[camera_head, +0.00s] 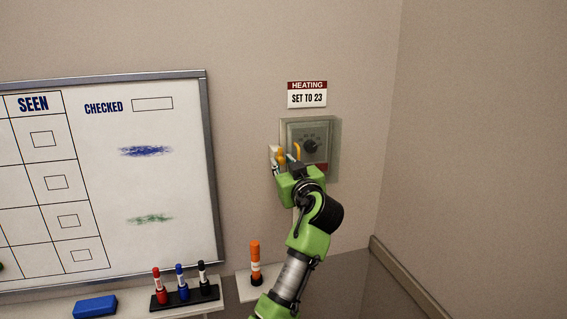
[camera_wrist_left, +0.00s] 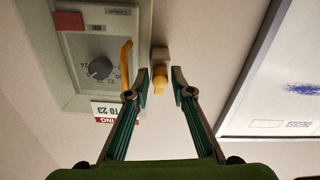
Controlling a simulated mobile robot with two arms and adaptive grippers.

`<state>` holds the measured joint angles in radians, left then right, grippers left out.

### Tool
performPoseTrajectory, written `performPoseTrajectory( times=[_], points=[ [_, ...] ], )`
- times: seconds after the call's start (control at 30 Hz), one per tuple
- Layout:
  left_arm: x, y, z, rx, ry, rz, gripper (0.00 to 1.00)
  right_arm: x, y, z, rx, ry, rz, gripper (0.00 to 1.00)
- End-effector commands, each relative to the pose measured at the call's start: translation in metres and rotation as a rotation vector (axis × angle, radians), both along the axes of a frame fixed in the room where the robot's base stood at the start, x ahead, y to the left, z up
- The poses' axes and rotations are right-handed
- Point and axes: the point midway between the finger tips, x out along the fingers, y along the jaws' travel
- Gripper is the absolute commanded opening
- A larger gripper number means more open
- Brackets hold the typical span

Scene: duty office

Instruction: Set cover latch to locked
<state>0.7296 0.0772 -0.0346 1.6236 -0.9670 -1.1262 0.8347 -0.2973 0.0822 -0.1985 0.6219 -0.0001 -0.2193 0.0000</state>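The thermostat box (camera_head: 310,127) is on the wall under a see-through cover (camera_head: 334,148), which appears closed over the dial. In the left wrist view the box and its dial (camera_wrist_left: 100,68) show upside down at the left. A yellow curved handle (camera_wrist_left: 126,62) is on the cover's edge. Beside it is the cover latch, a beige block (camera_wrist_left: 160,56) with a yellow knob (camera_wrist_left: 160,78). My left gripper (camera_wrist_left: 161,88) is open, with its fingertips on either side of the knob and gaps visible. In the head view the left gripper (camera_head: 284,165) partly hides the latch. My right gripper is not in view.
A heating sign (camera_head: 307,95) reading "SET TO 23" is above the box. A whiteboard (camera_head: 150,185) is at the left. Below are a marker holder (camera_head: 185,297), a blue eraser (camera_head: 95,307) and an orange marker (camera_head: 255,260). A side wall is at the right.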

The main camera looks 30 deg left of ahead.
Motion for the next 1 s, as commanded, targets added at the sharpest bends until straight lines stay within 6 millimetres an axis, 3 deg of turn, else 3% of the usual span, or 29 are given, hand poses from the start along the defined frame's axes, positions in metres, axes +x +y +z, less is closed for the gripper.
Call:
performPoseTrajectory(
  times=[0.07,0.13,0.17,0.57,1.0],
  points=[
    [-0.0001,-0.0001,0.0,0.0,0.0,0.0,0.22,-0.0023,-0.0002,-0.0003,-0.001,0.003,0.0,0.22],
    [-0.0001,-0.0002,0.0,0.0,0.0,0.0,0.04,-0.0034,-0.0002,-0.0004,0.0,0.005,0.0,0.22],
    [-0.0001,-0.0002,0.0,0.0,0.0,0.0,0.0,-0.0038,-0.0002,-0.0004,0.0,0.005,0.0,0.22],
    [-0.0002,-0.0003,-0.0001,0.025,0.03,0.0,0.0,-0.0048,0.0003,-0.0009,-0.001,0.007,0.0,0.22],
    [-0.0002,-0.0005,0.001,0.231,0.269,-0.001,0.0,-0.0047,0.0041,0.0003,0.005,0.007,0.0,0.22]
  ],
)
